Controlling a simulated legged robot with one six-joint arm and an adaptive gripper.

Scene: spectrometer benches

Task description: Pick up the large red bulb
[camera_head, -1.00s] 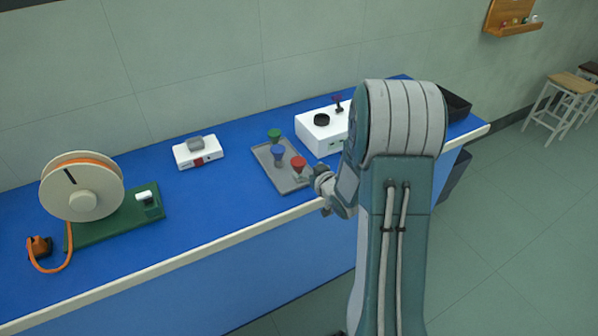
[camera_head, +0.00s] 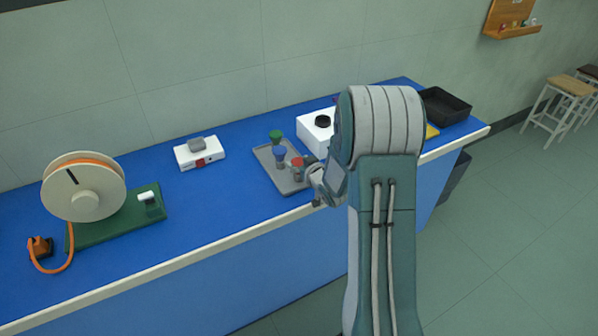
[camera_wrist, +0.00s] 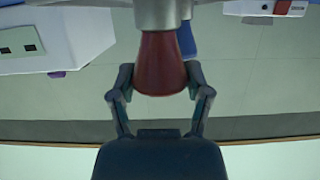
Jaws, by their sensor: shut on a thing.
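The red bulb (camera_head: 298,162), a flared red cone on a grey base, is at the right side of the grey tray (camera_head: 291,189). My gripper (camera_head: 307,167) reaches it from the right and is shut on it. In the wrist view the red cone (camera_wrist: 160,68) sits between the two fingers of my gripper (camera_wrist: 160,82), with its grey part at the top edge. I cannot tell whether its base touches the tray. A blue bulb (camera_head: 280,153) and a green bulb (camera_head: 275,135) stand behind it on the same tray.
A white box with a black knob (camera_head: 322,121) stands close behind my gripper, partly hidden by my arm. A black bin (camera_head: 445,107) is at the right end of the blue bench. A white device (camera_head: 199,153) and a cable reel (camera_head: 84,188) are left.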

